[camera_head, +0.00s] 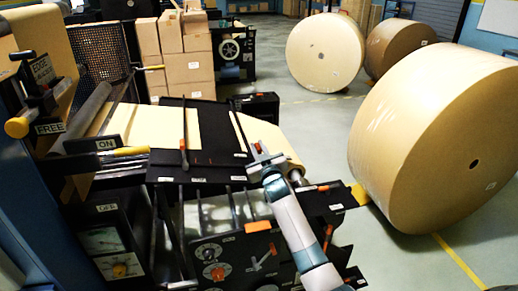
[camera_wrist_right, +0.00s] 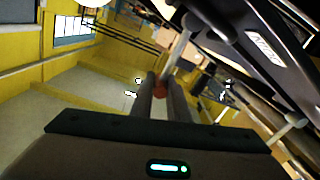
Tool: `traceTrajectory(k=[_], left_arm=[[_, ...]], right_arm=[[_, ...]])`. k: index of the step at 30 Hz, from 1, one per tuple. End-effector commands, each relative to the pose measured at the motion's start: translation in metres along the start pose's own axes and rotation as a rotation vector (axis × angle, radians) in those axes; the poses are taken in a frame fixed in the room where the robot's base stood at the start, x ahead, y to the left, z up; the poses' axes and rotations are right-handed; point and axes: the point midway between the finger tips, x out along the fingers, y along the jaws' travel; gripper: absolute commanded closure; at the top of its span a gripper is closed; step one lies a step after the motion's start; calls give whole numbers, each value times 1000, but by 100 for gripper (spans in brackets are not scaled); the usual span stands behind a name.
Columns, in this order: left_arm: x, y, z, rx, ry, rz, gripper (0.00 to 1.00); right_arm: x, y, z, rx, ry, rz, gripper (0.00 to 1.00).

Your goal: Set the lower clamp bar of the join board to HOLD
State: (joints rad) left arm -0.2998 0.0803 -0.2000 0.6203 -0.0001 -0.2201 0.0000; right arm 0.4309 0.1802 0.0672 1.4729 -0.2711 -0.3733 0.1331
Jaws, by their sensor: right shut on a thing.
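The join board (camera_head: 215,133) is a black panel on the machine, with tan paper across it. One dark clamp bar (camera_head: 184,125) with an orange grip crosses its left part. A second dark bar (camera_head: 239,132) lies at the right edge of the black area, towards my right gripper (camera_head: 261,158). My right gripper is shut on an orange grip (camera_head: 258,147), which shows as an orange-red spot between the fingers in the right wrist view (camera_wrist_right: 160,90). The fingers hide most of it. The small board labels are too small to read. My left gripper is out of view.
A yellow-tipped lever (camera_head: 125,152) by an ON plate and another by a FREE plate (camera_head: 50,128) stand at left. A dial panel (camera_head: 225,265) is below the board.

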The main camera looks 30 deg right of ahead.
Motion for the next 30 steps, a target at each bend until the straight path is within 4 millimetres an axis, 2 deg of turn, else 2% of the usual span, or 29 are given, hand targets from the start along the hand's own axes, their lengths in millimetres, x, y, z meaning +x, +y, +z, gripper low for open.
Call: traceTrajectory(k=[4, 5, 6, 7, 20, 26, 30], left_arm=[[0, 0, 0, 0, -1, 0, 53], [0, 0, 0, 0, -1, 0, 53], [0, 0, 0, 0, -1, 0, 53], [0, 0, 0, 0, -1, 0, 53], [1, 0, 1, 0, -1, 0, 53], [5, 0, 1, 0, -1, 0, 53], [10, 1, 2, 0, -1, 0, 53]], right_arm=[[0, -2, 1, 0, -1, -2, 100], [0, -2, 1, 0, -2, -2, 81], [0, -2, 1, 0, -2, -2, 71], [0, -1, 1, 0, -2, -2, 67], [-3, 0, 1, 0, -1, -1, 67], [-16, -1, 2, 0, 0, -1, 67], [-33, -1, 3, -1, 0, -1, 67]])
